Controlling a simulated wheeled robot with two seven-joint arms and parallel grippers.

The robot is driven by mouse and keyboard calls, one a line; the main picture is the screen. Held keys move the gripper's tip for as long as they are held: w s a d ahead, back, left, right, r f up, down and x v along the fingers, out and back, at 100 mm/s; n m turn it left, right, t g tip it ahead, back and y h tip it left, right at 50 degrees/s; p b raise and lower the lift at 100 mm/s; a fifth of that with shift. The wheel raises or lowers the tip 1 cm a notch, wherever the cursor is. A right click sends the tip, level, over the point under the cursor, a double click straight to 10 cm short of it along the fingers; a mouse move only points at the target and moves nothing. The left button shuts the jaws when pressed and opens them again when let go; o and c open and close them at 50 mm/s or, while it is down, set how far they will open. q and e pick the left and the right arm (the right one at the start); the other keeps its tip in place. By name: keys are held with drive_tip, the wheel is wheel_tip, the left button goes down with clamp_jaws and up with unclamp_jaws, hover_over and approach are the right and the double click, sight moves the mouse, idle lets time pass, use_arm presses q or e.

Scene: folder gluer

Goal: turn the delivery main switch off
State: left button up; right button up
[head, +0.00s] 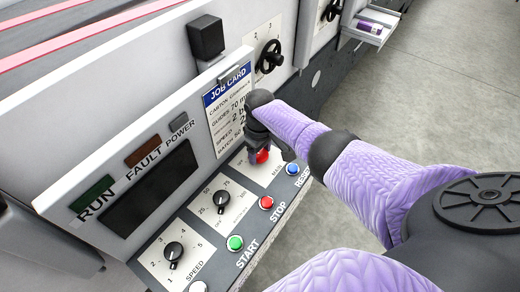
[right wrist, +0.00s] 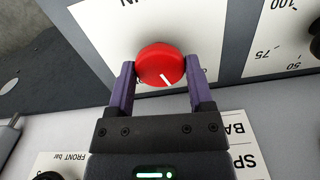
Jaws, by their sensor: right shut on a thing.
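The main switch is a round red knob with a white pointer line, on a white plate. It shows in the right wrist view (right wrist: 160,62) and on the sloped panel in the head view (head: 262,156). The pointer line runs toward my gripper's palm, slightly to the right. My right gripper (right wrist: 160,80) has its two purple fingers on either side of the knob, shut on it. In the head view, my right gripper (head: 264,148) reaches down over the knob and hides part of its plate. The plate's lettering is mostly cut off or covered. My left gripper is not in view.
Close by on the panel are the blue RESET button (head: 292,169), red STOP button (head: 266,202), green START button (head: 235,243) and black dials (head: 221,198). A job card (head: 228,110) stands behind. A black handwheel (head: 269,56) is farther back. Open floor lies right.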

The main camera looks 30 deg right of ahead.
sight(260, 154)
drive_tip(key=n, duration=0.5)
drive_tip(key=shift+n, duration=0.3)
idle(0.4)
drive_tip(key=o, duration=1.3)
drive_tip(key=shift+c, duration=0.2)
drive_tip(key=shift+r, duration=0.1)
wheel_tip(260, 154, up, 9)
drive_tip(key=p, duration=0.3)
drive_tip(key=shift+r, duration=0.4)
